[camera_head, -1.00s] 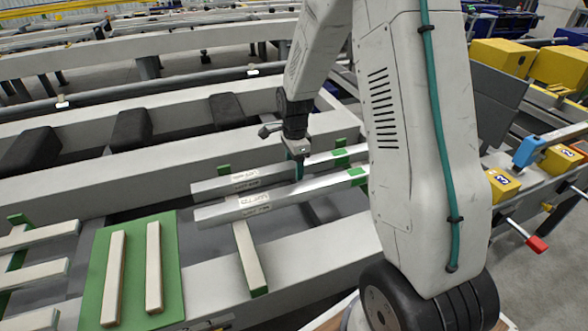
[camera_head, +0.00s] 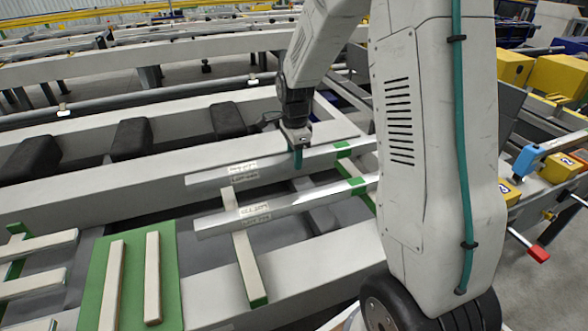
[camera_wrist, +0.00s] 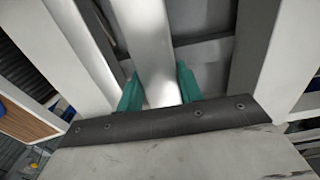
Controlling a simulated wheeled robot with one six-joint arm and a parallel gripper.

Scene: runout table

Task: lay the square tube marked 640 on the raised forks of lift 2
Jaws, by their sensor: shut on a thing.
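Two grey tubes lie side by side across the runout table, a far tube (camera_head: 222,177) and a near tube (camera_head: 290,205). Each has a pale label near its left end, too small to read, so I cannot tell which is 640. My gripper (camera_head: 298,158) is shut on the far tube, right of its label. In the wrist view its teal fingers (camera_wrist: 158,92) stand on both sides of the tube (camera_wrist: 150,45). The far tube looks lifted a little. The near tube lies across a pale slat (camera_head: 246,262). Lift 2 and its forks I cannot identify surely.
A green panel with two pale strips (camera_head: 152,270) is at the lower left. Dark blocks (camera_head: 132,138) stand behind the tubes. Yellow blocks with dark marks (camera_head: 567,163), a blue part (camera_head: 530,160) and a red handle (camera_head: 538,253) are at the right, beyond my arm.

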